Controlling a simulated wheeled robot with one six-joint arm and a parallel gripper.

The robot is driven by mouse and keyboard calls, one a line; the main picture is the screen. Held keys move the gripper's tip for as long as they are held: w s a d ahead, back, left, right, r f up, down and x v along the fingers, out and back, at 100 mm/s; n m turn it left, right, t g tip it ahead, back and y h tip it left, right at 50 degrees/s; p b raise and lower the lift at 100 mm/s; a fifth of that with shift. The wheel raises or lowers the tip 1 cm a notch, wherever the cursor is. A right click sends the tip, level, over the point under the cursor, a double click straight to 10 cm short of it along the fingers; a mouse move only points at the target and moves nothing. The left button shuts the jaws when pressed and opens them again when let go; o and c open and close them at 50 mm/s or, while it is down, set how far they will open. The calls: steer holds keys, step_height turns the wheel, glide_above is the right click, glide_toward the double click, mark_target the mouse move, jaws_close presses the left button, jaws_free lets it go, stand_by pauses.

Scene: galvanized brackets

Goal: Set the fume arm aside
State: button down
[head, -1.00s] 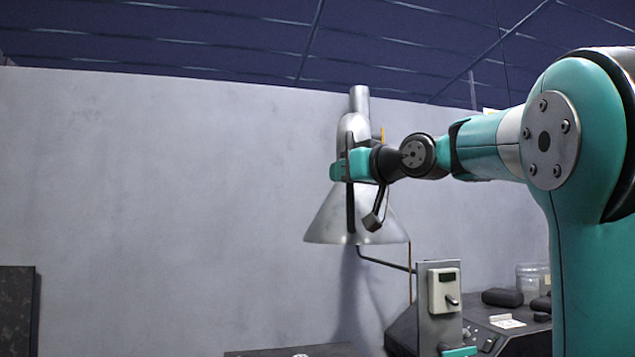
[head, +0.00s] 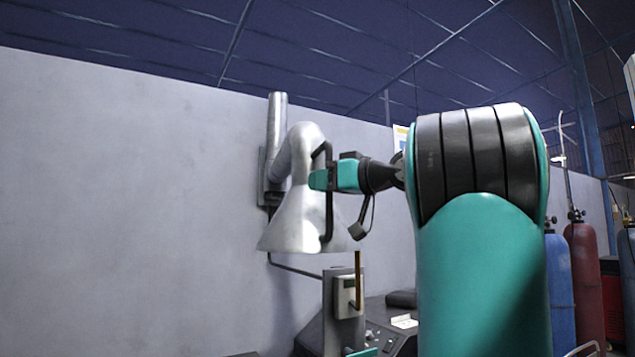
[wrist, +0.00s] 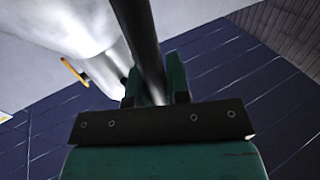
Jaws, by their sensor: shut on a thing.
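The fume arm hood (head: 300,218) is a pale metal cone, left of centre in the head view, open end down. Its bent neck (head: 291,150) joins an upright duct (head: 277,125) by the wall. A black bar handle (head: 329,222) stands on the hood's right side. My gripper (head: 324,179) reaches in from the right and is shut on this handle. In the wrist view the handle (wrist: 146,38) runs up from between my gripper's fingers (wrist: 155,85), with the pale hood (wrist: 75,20) beside it. The fingertips' far side is hidden.
A grey post with a control box (head: 347,293) stands below the hood near a dark bench (head: 385,318). Blue (head: 560,290) and red (head: 586,285) gas cylinders stand at the right. The wall (head: 110,200) left of the hood is bare.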

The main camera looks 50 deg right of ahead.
steer(key=shift+f, duration=0.1)
steer(key=c, duration=1.1)
jaws_free()
steer(key=shift+a, duration=0.1)
step_height(320, 180, up, 20)
steer(key=p, duration=0.8)
